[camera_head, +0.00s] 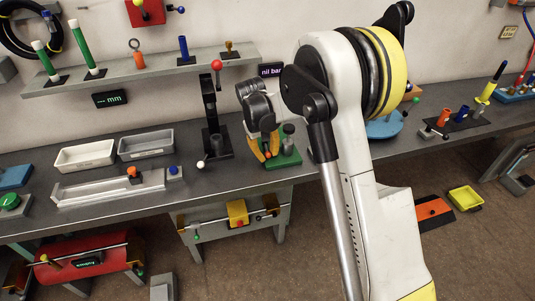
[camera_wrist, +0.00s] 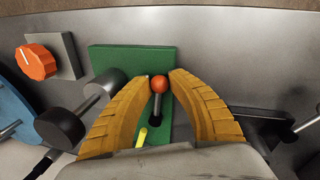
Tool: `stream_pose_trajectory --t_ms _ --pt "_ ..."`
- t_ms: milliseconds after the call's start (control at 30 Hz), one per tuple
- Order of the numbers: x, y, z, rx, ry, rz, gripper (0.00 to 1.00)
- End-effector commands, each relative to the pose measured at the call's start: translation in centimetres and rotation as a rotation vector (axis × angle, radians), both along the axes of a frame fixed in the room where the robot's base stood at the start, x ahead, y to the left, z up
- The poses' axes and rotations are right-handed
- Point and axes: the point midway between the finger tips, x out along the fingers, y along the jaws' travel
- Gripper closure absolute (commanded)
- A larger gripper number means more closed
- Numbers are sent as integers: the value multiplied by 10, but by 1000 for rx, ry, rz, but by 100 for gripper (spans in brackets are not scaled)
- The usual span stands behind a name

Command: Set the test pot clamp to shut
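The green base plate (camera_head: 285,159) on the bench carries a grey cylindrical piece (camera_head: 289,130), likely the test pot; I cannot confirm its label. In the wrist view the plate (camera_wrist: 125,57) bears a dark lever (camera_wrist: 157,105) with an orange-red ball (camera_wrist: 160,84), likely the clamp handle. A yellow pin (camera_wrist: 141,138) stands near it. My gripper (camera_wrist: 164,76) has its yellow fingers on both sides of the ball. A narrow gap shows at the right finger, so it looks open around the ball. It also shows low over the plate in the head view (camera_head: 267,158).
A black stand (camera_head: 211,115) with a red-ball lever rises left of my gripper. A blue round base (camera_head: 384,128) stands right, partly behind my arm.

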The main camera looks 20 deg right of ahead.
Motion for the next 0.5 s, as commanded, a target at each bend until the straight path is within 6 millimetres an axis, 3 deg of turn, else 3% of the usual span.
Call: stream_pose_trajectory --t_ms 500 --pt "1 3 0 -1 0 -63 100"
